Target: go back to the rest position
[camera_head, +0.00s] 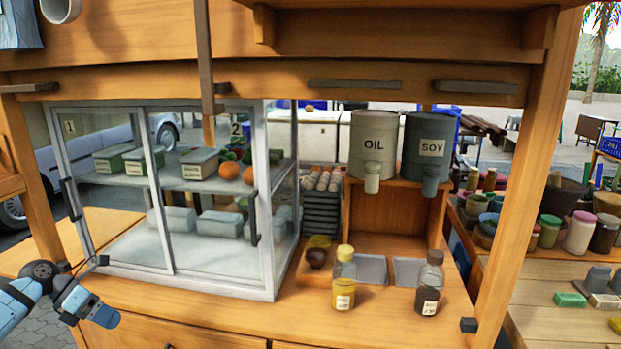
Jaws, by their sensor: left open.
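My left gripper (98,287) is at the lower left, in front of the wooden counter (190,317) and the glass display case (170,200). It is open and nothing shows between its fingers. My right gripper does not show.
A yellow bottle (344,280) and a dark bottle (429,285) stand near the counter's front. OIL (372,135) and SOY (428,148) canisters stand on a wooden shelf behind. Wooden posts (525,170) frame the stall. Jars (580,233) crowd the right side.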

